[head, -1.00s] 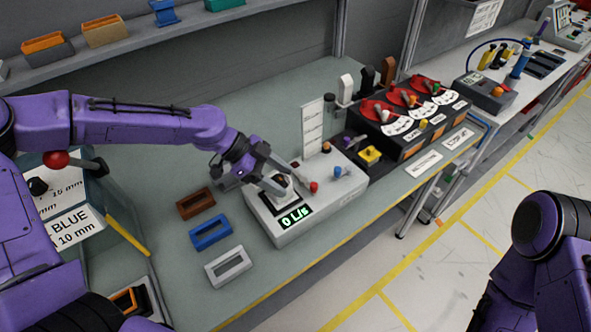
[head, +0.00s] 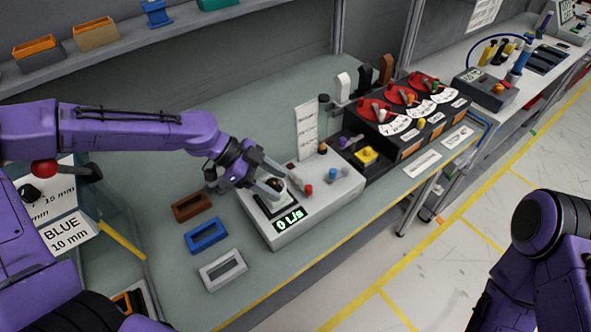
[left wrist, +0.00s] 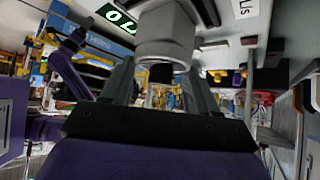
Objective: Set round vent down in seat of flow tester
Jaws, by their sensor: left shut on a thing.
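The flow tester (head: 318,212) is a light grey box on the bench with a green display reading 0 L/s. My left gripper (head: 272,184) is over the left part of its top, behind the display. It is shut on the round vent (head: 276,184), pale with a dark part, mostly hidden by the fingers. In the left wrist view the pale, round vent (left wrist: 166,38) sits between the two fingers, close to the tester. The seat is hidden; I cannot tell whether the vent touches it. My right arm shows at lower right, without its gripper.
Brown (head: 192,205), blue (head: 208,235) and white (head: 222,269) rectangular frames lie left of the tester. Red (head: 307,190) and blue (head: 332,174) knobs stand on its top. A black unit with red dials (head: 405,115) stands to the right.

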